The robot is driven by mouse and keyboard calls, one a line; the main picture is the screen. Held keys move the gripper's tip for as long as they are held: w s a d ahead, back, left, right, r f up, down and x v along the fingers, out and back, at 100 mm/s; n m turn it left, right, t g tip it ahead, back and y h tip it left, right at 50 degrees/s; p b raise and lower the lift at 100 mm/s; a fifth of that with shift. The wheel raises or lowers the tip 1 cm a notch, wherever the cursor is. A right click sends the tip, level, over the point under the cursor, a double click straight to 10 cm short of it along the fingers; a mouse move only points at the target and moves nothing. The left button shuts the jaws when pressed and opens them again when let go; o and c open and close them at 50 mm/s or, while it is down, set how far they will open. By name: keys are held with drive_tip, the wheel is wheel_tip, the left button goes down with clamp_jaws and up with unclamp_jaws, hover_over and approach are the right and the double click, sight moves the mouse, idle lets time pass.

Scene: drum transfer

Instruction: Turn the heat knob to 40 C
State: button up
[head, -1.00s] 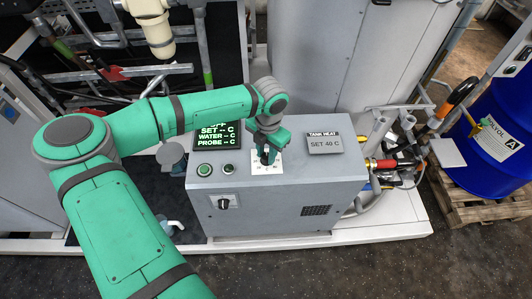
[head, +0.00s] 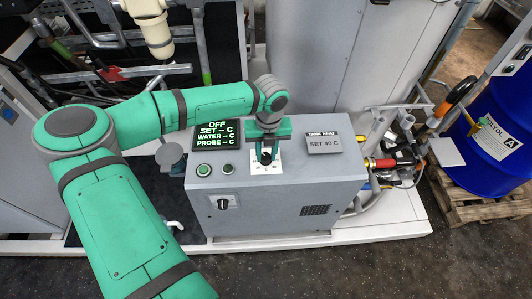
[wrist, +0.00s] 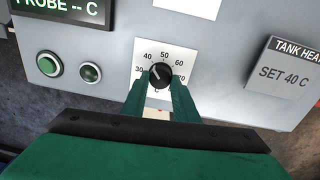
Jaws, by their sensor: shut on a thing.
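The heat knob (wrist: 160,75) is black and round, on a white dial plate (wrist: 178,58) marked from 30 to 70 in the wrist view. A pale mark on the knob points to the upper left, but its exact reading is too small to tell. In the head view the knob (head: 266,157) sits on the control box's top panel. My gripper (head: 266,150) is above it, and its fingers are shut on the knob's sides. The display (head: 214,134) reads OFF, with SET, WATER and PROBE showing dashes. The tank heat sign (head: 324,144) says SET 40 C.
Two round buttons (head: 216,170) sit left of the dial. A small rotary switch (head: 224,203) is on the box's front face. A blue drum (head: 487,140) stands on a wooden pallet (head: 480,207) at the right. The floor in front of the box is clear.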

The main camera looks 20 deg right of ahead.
sight(268, 157)
drive_tip(key=shift+n, duration=0.4)
drive_tip(key=o, duration=1.1)
drive_tip(key=shift+c, duration=0.2)
drive_tip(key=shift+r, duration=0.1)
wheel_tip(268, 157, up, 11)
drive_tip(key=shift+d+f, duration=0.2)
